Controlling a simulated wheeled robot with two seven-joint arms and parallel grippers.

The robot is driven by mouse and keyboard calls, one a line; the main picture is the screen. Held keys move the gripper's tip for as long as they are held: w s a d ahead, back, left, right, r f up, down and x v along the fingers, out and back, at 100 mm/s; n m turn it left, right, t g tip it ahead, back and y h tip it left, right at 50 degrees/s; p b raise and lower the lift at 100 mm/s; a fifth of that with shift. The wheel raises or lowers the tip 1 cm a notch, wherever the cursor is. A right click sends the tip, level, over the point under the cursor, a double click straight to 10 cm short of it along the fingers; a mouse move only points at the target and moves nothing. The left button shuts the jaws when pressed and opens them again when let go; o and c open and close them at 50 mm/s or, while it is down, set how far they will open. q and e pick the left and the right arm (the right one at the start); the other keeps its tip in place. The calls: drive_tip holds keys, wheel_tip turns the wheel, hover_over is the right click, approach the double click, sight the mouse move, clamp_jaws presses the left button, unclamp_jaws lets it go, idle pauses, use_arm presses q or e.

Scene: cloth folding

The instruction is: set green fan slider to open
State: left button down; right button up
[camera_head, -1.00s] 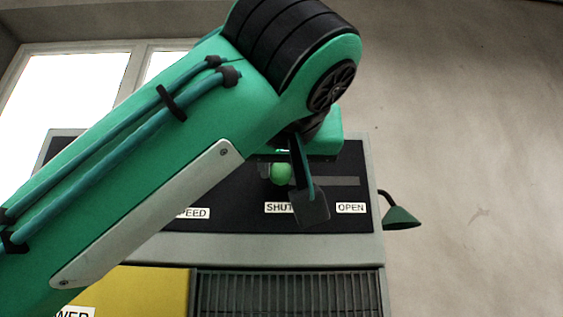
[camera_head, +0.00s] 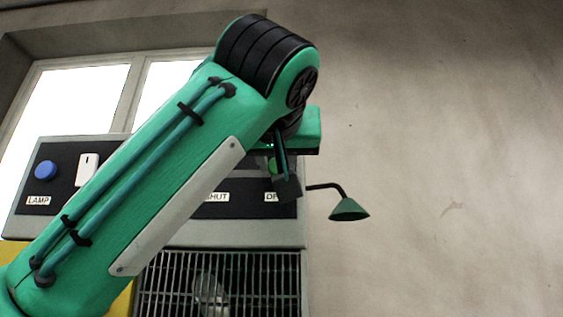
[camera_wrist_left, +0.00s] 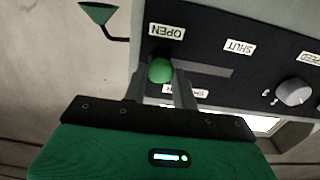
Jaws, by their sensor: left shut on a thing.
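The green slider knob (camera_wrist_left: 160,70) is at the OPEN end of its slot, beside the OPEN label (camera_wrist_left: 166,31) in the left wrist view. The empty slot (camera_wrist_left: 212,70) runs from it toward the SHUT label (camera_wrist_left: 240,46). My left gripper (camera_wrist_left: 160,88) is shut on the knob, one finger on each side. In the head view the left gripper (camera_head: 278,178) and its finger partly cover the knob (camera_head: 272,167) and the OPEN label (camera_head: 271,197). My right gripper is in neither view.
A green lamp (camera_head: 348,210) sticks out from the panel's right side. A blue LAMP button (camera_head: 46,170) and a white switch (camera_head: 88,170) are at the panel's left. A grille (camera_head: 230,285) is below.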

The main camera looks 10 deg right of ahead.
use_arm(q)
drive_tip(key=c, duration=1.3)
unclamp_jaws()
drive_tip(key=shift+c, duration=0.2)
drive_tip(key=shift+o, duration=1.1)
drive_tip(key=shift+s+d, duration=0.1)
drive_tip(key=shift+d, duration=0.05)
drive_tip(key=b+v, duration=0.6)
drive_tip(key=v, duration=0.7)
drive_tip(key=shift+s, duration=0.45)
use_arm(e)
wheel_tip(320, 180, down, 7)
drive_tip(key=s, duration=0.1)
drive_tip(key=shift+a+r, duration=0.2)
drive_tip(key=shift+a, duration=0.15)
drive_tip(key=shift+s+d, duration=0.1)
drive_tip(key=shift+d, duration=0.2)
